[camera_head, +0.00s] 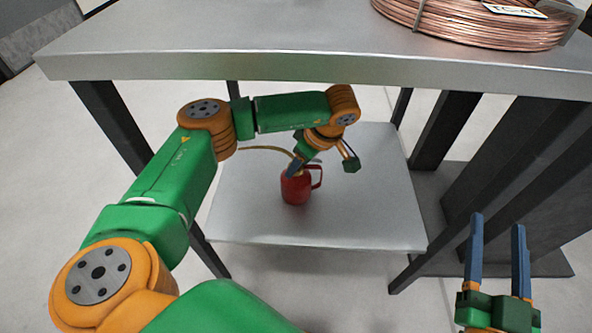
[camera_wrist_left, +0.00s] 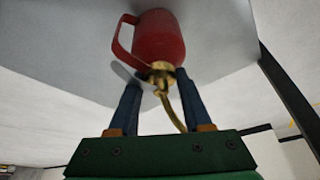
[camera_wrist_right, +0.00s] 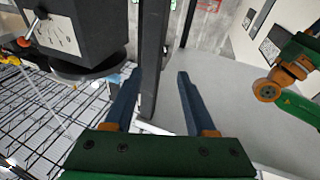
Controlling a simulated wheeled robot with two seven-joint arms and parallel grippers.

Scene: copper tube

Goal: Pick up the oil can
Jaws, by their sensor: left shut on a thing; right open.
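The red oil can (camera_head: 296,189) is at the lower shelf (camera_head: 365,215) of the table, upright, with its handle to the right and a thin brass spout to the left. I cannot tell whether its base touches the shelf. My left gripper (camera_head: 293,172) reaches down to it from above and is shut on its top. In the left wrist view the can (camera_wrist_left: 160,40) shows its brass neck between the fingers, the spout curving towards the palm. My right gripper (camera_head: 497,222) is open and empty, to the right of the table; it also shows in the right wrist view (camera_wrist_right: 155,75).
The table's steel top (camera_head: 290,62) overhangs the lower shelf, and my left arm reaches in below it. A copper tube coil (camera_head: 475,22) lies on the top at right. Dark legs (camera_head: 115,125) frame the shelf. The shelf around the can is mostly clear.

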